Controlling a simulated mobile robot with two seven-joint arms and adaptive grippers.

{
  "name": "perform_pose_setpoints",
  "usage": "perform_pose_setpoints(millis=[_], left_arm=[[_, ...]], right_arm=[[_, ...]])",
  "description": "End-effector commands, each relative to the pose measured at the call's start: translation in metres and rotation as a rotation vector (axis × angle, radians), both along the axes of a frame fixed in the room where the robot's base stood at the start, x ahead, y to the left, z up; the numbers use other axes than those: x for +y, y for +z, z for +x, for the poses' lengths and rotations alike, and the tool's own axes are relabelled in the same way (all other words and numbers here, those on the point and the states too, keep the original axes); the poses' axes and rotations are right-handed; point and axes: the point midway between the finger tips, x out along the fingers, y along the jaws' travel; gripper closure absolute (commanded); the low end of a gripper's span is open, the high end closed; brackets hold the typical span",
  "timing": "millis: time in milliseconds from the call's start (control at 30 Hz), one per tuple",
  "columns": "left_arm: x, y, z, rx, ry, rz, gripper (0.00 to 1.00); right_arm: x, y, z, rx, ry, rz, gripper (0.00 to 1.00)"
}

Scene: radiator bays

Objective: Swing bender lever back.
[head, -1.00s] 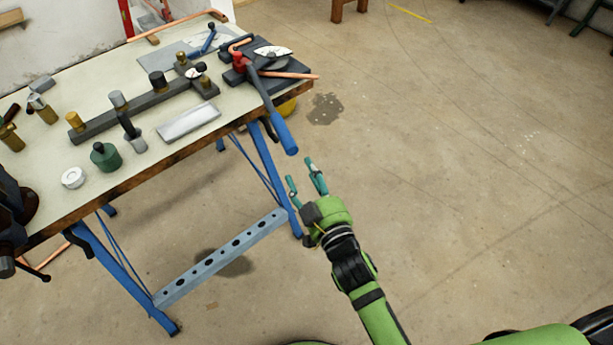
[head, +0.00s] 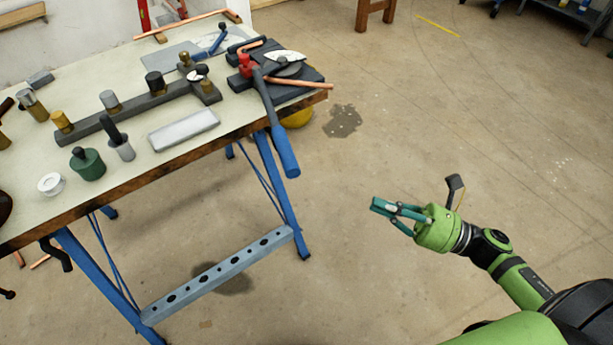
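The pipe bender (head: 280,75) sits at the far right corner of the workbench, a copper tube in it pointing right. Its lever (head: 277,130) has a dark shaft and a blue grip. The lever reaches out over the bench's front edge, its grip hanging over the floor side. My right gripper (head: 384,207), green with teal fingers, is to the right of and below the lever grip in the head view, clear of it. Its fingers are seen from the side and overlap, so their gap cannot be judged. I see nothing held in it. My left gripper is out of view.
The workbench (head: 120,175) carries a dark bar with brass fittings (head: 140,110), a grey block (head: 184,130), a green bottle (head: 88,163) and a white roll (head: 51,184). Blue trestle legs (head: 280,195) stand below. The floor right of the bench is open.

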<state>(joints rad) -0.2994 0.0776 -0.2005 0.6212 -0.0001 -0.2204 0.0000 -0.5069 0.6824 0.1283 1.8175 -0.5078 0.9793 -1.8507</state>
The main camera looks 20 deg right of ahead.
Motion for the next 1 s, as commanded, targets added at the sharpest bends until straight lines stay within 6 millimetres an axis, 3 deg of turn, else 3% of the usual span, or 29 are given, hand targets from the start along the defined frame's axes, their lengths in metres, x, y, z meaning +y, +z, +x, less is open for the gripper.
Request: perform_pose_setpoints(millis=[100,267,700,1000], left_arm=[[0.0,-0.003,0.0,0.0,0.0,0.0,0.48],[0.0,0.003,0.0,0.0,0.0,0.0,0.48],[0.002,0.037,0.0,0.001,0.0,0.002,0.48],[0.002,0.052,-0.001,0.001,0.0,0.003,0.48]], right_arm=[[-0.004,0.0,-0.007,-0.087,0.028,-0.073,1.0],[0.005,0.006,-0.002,-0.112,0.034,-0.086,1.0],[0.079,0.024,0.045,-0.11,0.032,-0.082,1.0],[0.109,0.026,0.064,-0.106,0.03,-0.083,1.0]])
